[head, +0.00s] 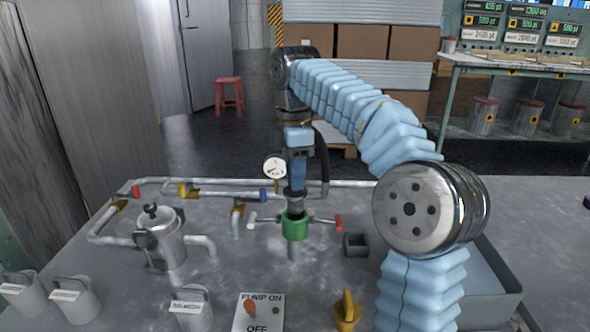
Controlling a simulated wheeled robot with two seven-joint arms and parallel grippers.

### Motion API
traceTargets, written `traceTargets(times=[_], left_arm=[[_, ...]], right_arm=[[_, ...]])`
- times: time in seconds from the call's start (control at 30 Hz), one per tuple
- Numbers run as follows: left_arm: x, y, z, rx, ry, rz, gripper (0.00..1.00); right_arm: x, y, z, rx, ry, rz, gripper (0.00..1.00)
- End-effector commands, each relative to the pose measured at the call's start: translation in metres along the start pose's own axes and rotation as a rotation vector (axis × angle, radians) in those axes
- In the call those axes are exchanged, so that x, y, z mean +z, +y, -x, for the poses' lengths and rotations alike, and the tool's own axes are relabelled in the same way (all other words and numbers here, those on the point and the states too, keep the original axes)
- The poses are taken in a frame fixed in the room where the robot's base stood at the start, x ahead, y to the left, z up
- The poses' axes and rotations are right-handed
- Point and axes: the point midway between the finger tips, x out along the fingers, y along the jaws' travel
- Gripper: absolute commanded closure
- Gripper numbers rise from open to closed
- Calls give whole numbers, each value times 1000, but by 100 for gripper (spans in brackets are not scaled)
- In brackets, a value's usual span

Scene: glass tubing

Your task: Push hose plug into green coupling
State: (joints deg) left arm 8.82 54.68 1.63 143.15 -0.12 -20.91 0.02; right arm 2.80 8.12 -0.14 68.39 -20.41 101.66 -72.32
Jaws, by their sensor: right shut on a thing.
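The green coupling (295,226) stands upright on a pipe near the middle of the table, with a thin rod and red handle out to its right. My right gripper (297,184) points down directly above it and is shut on the hose plug (295,203). The plug is grey and upright, in line with the coupling, and its lower end meets the coupling's top. I cannot tell how deep it sits. A dark hose (323,165) curves down behind the gripper. My left gripper is not in view.
A pressure gauge (275,168) stands just left of the gripper. Grey pipes with coloured valves run across the table. A metal pot (164,240) is at left, a small dark square box (356,245) at right. A pump switch plate (259,311) and yellow knob (347,310) are in front.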

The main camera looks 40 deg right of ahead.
Motion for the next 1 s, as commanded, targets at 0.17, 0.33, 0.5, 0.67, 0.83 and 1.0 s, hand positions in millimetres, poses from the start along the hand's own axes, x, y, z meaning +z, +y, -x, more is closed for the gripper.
traceTargets(times=[0.17,0.33,0.5,0.67,0.83,1.0], left_arm=[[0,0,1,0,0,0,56],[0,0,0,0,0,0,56],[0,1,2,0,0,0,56],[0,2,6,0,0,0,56],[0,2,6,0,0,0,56],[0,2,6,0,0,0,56]], right_arm=[[0,0,1,1,0,0,100],[0,0,1,1,0,0,100],[0,0,1,0,0,0,100],[0,0,2,0,0,0,100],[0,0,1,1,0,0,100],[0,0,1,1,0,0,100]])
